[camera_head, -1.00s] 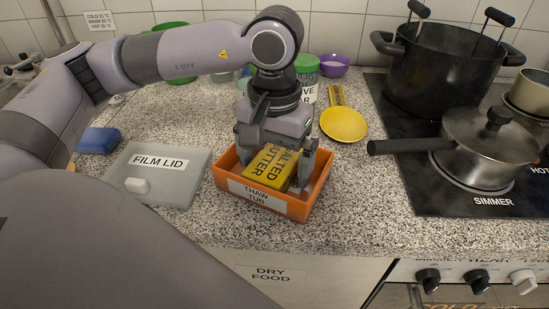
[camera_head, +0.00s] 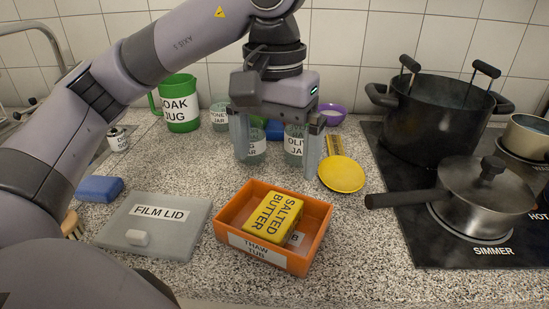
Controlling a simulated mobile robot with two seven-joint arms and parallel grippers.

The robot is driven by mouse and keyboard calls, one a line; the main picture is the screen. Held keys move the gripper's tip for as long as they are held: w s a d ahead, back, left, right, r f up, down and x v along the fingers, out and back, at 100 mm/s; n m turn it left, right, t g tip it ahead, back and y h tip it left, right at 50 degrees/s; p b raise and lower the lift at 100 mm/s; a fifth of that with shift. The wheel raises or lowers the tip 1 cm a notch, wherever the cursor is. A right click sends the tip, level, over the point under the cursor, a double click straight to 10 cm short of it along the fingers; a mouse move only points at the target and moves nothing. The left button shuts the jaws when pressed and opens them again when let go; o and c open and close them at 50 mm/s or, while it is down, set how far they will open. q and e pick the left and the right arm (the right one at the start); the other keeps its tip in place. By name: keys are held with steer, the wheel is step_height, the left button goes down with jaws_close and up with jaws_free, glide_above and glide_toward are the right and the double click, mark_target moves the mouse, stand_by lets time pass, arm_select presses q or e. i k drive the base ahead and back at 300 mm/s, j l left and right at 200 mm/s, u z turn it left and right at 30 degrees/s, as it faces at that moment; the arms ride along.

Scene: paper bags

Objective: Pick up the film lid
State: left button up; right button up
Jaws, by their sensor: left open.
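The film lid (camera_head: 172,217) is a flat, translucent grey sheet with a black-on-white label and a small white knob (camera_head: 137,238). It lies flat on the counter, left of the orange thaw tub (camera_head: 226,215). My left gripper (camera_head: 276,170) is open and empty, raised above and behind the thaw tub, with its fingers pointing down. It is to the right of the film lid and apart from it. The yellow salted butter (camera_head: 272,218) rests in the thaw tub, tilted. My right gripper is not seen.
A blue sponge (camera_head: 99,189) and a brush (camera_head: 72,225) lie left of the lid. The green soak jug (camera_head: 180,104) and several jars stand behind. A pan (camera_head: 485,198) and a big pot (camera_head: 435,125) stand on the hob.

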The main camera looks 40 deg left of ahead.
mark_target(163, 225)
steer(key=k, duration=1)
